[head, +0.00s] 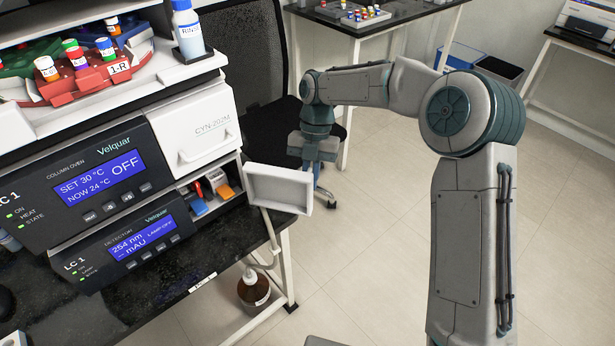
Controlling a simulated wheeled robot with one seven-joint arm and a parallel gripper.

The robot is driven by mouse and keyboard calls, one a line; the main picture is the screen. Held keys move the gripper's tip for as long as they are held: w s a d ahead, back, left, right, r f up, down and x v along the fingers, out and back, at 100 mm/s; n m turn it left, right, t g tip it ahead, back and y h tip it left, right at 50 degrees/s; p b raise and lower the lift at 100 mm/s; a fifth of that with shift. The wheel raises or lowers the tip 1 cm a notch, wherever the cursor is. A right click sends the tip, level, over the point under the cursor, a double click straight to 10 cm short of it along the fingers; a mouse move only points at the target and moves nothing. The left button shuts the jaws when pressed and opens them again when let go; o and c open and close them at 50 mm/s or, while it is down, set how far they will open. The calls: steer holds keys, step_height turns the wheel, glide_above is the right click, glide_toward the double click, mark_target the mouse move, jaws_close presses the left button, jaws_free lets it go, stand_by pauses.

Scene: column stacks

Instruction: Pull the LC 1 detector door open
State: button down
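The LC 1 detector (130,248) is the low dark unit with a blue display, under the column oven (100,185). Its white door (278,188) stands swung out from the unit's right front, with its recessed inner face showing. The open bay (208,192) behind it holds blue, red and orange parts. My gripper (309,165) points down at the door's far upper right edge. The door hides its fingertips, so I cannot tell whether they touch the door or are open or shut.
The column oven's white door (195,130) is closed above the bay. A rinse bottle (187,30) stands on top of the stack. A black chair (270,105) is behind my gripper. A brown bottle (253,288) sits below the bench. Floor to the right is clear.

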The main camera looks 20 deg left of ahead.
steer(key=shift+w+a, duration=0.1)
steer(key=shift+w, duration=0.3)
steer(key=c, duration=1.5)
jaws_free()
steer(key=shift+a, duration=0.15)
steer(key=shift+c, duration=0.2)
steer(key=p+v, duration=0.1)
steer(key=v, duration=1.2)
steer(key=shift+r+p, duration=0.35)
steer(key=shift+r, duration=0.05)
